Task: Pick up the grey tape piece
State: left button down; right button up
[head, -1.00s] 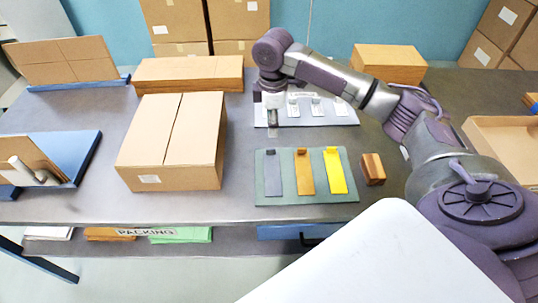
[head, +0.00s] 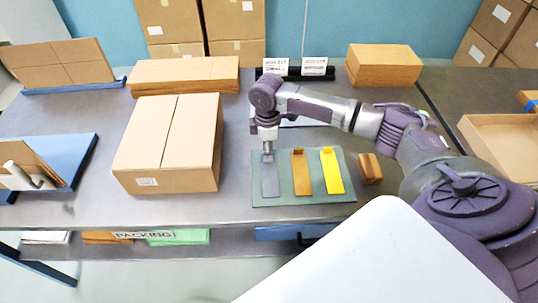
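The grey tape piece (head: 270,185) is a flat strip at the left of the green mat (head: 311,188). A brown tape piece (head: 302,177) and a yellow tape piece (head: 332,173) lie to its right on the same mat. My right gripper (head: 267,156) points down at the far end of the grey piece and hides that end. I cannot tell whether it touches the piece or whether its fingers are open or shut. My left gripper is not in view.
A closed cardboard box (head: 170,142) stands left of the mat. A small brown block (head: 370,169) is close to the mat's right edge. Flat cardboard stacks (head: 184,74) (head: 383,64) lie at the back. An open carton (head: 500,139) is at the right.

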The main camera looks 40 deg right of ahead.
grip_shut()
jog(key=shift+r, duration=0.1)
jog(key=shift+w+r, duration=0.1)
jog(key=shift+r, duration=0.5)
notch_tip(320, 180, up, 3)
jog(key=shift+f, duration=0.15)
jog(key=s+r, duration=0.7)
jog(key=s, duration=0.5)
jog(key=s+a+r+m, duration=0.1)
jog(key=s+a+m, duration=0.2)
jog(key=a+m, duration=0.8)
jog(key=shift+a+r+m+b, duration=0.3)
jog(key=shift+a+r+m, duration=0.1)
jog(key=shift+a, duration=0.9)
